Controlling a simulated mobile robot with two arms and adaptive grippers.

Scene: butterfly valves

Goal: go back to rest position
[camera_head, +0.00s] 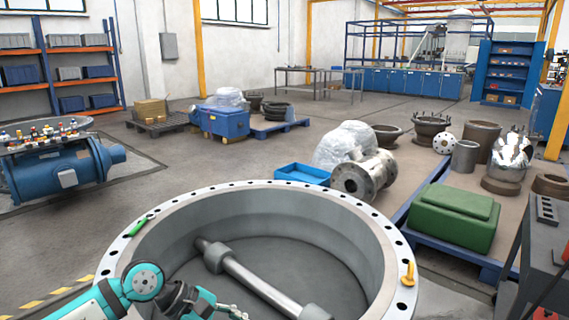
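A large round grey valve body (375,235) with a bolt-hole flange fills the lower middle of the head view. A shaft (255,283) runs across its inside. A small green object (138,226) lies on the flange at left, and a yellow object (407,275) sits on the flange at right. My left arm, turquoise, comes in from the bottom left. Its gripper (222,308) is at the bottom edge, in front of the near part of the valve, partly cut off. Its opening cannot be made out. My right gripper is not in view.
A blue pallet (398,217) with a green box (455,217) and metal parts stands at right. A dark grey table (548,250) is at the right edge. A blue motor-like machine (60,170) is at left. Open floor (215,165) lies behind the valve.

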